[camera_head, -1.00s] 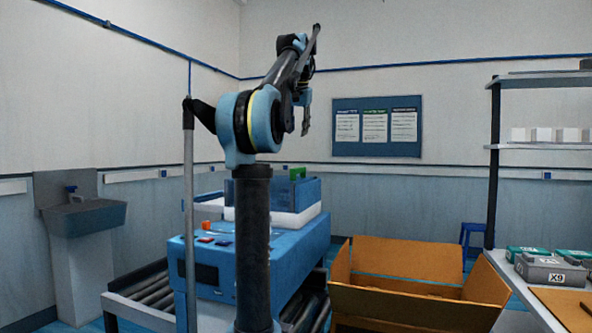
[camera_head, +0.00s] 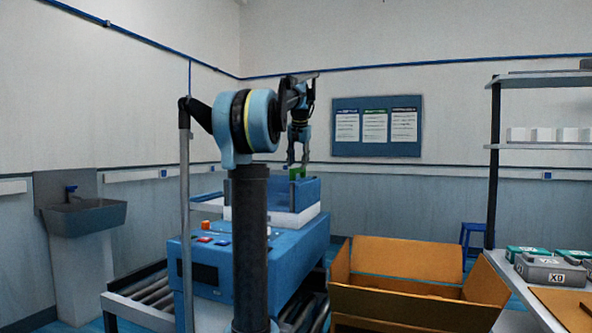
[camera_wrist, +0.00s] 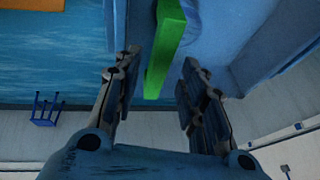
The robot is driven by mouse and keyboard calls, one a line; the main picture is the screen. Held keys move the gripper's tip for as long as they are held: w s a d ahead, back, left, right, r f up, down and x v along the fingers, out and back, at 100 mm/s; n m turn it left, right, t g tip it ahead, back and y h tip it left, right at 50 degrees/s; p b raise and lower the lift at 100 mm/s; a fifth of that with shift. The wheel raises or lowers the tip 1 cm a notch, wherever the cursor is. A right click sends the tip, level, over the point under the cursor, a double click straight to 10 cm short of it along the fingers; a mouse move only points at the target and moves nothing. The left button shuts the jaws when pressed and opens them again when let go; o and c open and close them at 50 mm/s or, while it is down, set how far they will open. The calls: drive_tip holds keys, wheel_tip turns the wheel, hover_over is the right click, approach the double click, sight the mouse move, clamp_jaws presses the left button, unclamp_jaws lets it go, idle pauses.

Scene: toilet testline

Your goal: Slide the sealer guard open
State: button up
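The blue sealer (camera_head: 280,240) stands behind my arm in the head view. Its guard is a blue, see-through box (camera_head: 308,190) on a white base, with a green handle (camera_head: 297,172) at its top. My gripper (camera_head: 298,162) points down just over the handle. In the wrist view the green handle (camera_wrist: 164,45) lies between and beyond the fingertips of my gripper (camera_wrist: 160,60). The fingers are apart, with a gap on the right side of the handle. I cannot tell whether either finger touches it. My arm hides part of the guard and the sealer.
Red, blue and orange controls (camera_head: 205,239) sit on the sealer's top. A roller conveyor (camera_head: 150,292) runs at its base. An open orange-brown box (camera_head: 400,305) stands to the right, with a shelf of cases (camera_head: 550,270) beyond. A sink (camera_head: 85,217) is at the left.

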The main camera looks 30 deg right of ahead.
drive_tip(key=shift+x, duration=1.45)
clamp_jaws()
